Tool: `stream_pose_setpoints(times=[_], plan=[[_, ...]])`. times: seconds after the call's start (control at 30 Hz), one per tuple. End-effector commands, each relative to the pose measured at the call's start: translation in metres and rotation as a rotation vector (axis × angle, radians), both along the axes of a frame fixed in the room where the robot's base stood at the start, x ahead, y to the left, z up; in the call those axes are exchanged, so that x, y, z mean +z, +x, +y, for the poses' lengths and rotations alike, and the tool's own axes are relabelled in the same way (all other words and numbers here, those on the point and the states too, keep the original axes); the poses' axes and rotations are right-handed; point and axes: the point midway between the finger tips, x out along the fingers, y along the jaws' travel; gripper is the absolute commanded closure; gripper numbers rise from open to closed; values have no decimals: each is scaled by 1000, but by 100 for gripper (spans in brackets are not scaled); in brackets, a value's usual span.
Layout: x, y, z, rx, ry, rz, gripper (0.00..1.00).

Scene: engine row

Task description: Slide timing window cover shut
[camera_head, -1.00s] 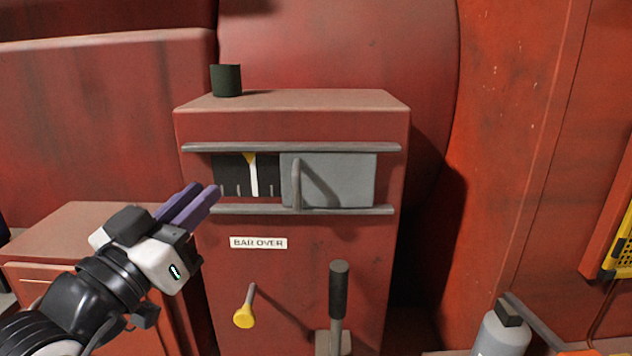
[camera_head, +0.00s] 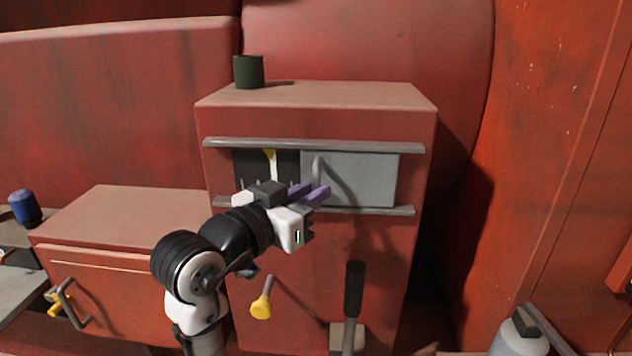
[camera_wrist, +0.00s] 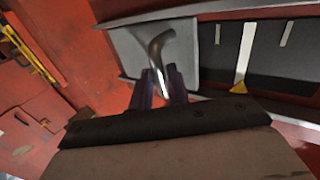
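The grey timing window cover (camera_head: 365,180) sits between two horizontal rails (camera_head: 310,146) on the front of a red cabinet. It leaves the dark window (camera_head: 250,165) with its white marks and yellow-tipped pointer exposed on the left. The cover's upright bar handle (camera_head: 317,170) is near its left edge. My gripper (camera_head: 312,191) has purple fingers that reach to the handle's lower part. In the wrist view the fingers (camera_wrist: 159,85) stand apart, with the handle (camera_wrist: 157,52) lying in line with the gap between them. Contact cannot be told.
A black-gripped lever (camera_head: 354,290) and a yellow knob (camera_head: 262,306) project from the cabinet front below. A dark green cup (camera_head: 248,71) stands on top. A lower red cabinet (camera_head: 120,225) is at the left. A grey bottle (camera_head: 518,335) stands at lower right.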

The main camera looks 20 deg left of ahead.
Motion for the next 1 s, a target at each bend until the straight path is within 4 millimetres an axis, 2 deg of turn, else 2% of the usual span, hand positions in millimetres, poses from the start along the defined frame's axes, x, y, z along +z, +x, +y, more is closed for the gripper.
stream_pose_setpoints(times=[0.2,0.47,0.6,0.87,1.0], plan=[[0,15,-5,0,-1,0,83],[-1,15,-5,0,0,0,83],[-1,15,-5,1,0,0,100],[0,15,-5,1,0,0,100],[-1,12,9,5,-1,1,100]])
